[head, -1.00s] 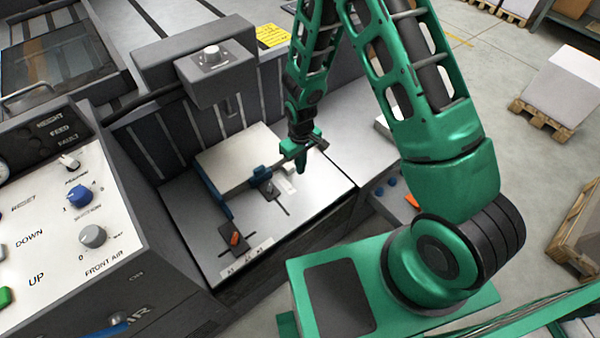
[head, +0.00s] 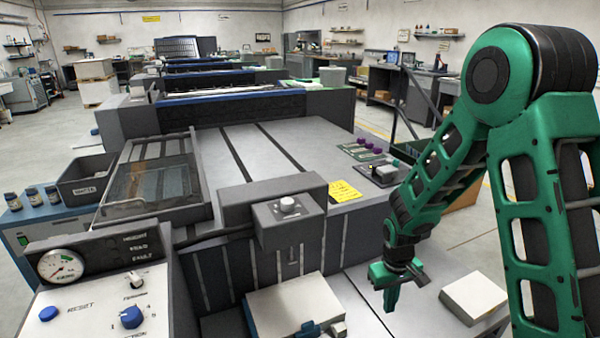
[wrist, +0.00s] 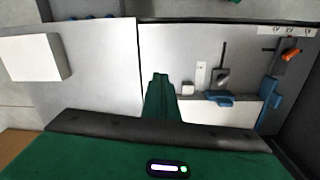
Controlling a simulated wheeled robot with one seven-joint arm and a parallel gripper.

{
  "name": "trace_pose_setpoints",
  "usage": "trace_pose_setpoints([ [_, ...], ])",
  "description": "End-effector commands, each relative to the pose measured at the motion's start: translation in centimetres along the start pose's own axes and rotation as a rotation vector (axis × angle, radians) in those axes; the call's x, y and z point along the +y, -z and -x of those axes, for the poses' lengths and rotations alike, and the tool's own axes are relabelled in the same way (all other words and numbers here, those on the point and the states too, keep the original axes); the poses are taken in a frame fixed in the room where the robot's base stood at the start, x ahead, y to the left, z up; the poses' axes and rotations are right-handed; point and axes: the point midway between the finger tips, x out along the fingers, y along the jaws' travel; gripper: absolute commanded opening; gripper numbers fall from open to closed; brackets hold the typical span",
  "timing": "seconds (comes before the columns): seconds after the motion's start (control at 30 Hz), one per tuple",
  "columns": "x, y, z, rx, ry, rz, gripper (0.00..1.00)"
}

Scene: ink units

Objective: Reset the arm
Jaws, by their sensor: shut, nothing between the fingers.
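My gripper (head: 391,291) is at the end of my green arm at the right of the head view, pointing down above the light metal table (head: 365,318). Its fingers are together and hold nothing. In the wrist view the shut green fingers (wrist: 158,92) show in the middle, over the table near a seam between two surfaces. My gripper is apart from the things around it.
A white block (head: 474,298) lies right of my gripper. A paper stack (head: 290,308) with blue guides (wrist: 270,98) is to the left. A grey box with a knob (head: 288,212) juts out above the stack. A control panel (head: 90,290) stands at lower left.

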Motion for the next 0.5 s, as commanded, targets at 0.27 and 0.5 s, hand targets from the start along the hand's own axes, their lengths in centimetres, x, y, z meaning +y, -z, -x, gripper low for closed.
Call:
trace_pose_setpoints([
  [0.27, 6.7, -5.7, 8.7, -0.004, -0.029, -0.200, 0.00],
  [0.5, 10.3, -12.3, 14.5, -0.013, -0.030, -0.377, 0.00],
])
